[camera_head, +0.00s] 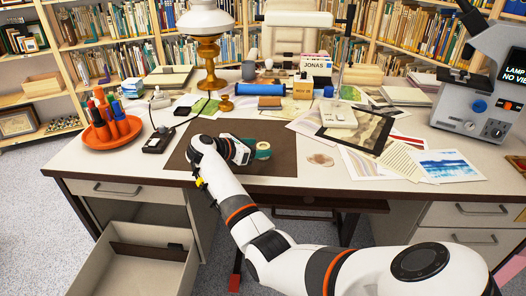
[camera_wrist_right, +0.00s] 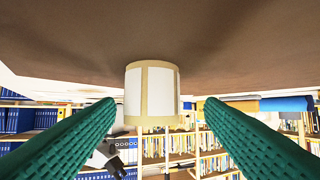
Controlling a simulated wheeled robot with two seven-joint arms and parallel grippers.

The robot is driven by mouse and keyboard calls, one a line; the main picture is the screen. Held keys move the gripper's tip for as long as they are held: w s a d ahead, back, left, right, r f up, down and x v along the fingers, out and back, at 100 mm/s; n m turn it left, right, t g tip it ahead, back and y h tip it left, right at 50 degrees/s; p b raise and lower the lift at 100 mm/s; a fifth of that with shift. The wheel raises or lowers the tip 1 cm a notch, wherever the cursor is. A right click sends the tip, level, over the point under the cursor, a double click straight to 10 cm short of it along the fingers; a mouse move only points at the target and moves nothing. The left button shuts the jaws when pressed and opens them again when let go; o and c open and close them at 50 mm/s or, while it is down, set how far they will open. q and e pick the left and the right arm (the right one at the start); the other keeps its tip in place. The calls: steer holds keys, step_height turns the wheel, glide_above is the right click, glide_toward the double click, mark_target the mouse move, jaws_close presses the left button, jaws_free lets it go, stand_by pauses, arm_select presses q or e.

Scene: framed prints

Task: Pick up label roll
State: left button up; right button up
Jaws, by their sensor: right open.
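The label roll (camera_wrist_right: 152,92) is a short cream cylinder with white label patches. It stands on the brown desk mat (camera_wrist_right: 60,50), which appears overhead in the inverted right wrist view. My right gripper (camera_wrist_right: 158,110) is open. Its two green ridged fingers lie on either side of the roll, with a visible gap on both sides in that view. In the head view, the right gripper (camera_head: 254,150) is low over the mat, and the pale top of the roll (camera_head: 262,146) shows at its green fingertips, partly hidden. My left gripper is not in view.
An orange tray (camera_head: 112,138) of markers and a brass lamp (camera_head: 207,50) stand to the left. A blue roll (camera_head: 258,89) lies behind the mat. Prints and a framed picture (camera_head: 355,128) cover the right side, near a microscope (camera_head: 475,100). A lower left drawer (camera_head: 135,270) is open.

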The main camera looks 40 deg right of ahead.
mark_target(267, 148)
steer(key=x, duration=0.4)
steer(key=shift+s+d+f, duration=0.1)
steer(key=shift+s+d, duration=0.1)
steer(key=shift+s, duration=0.1)
steer(key=shift+c, duration=0.3)
steer(key=c, duration=1)
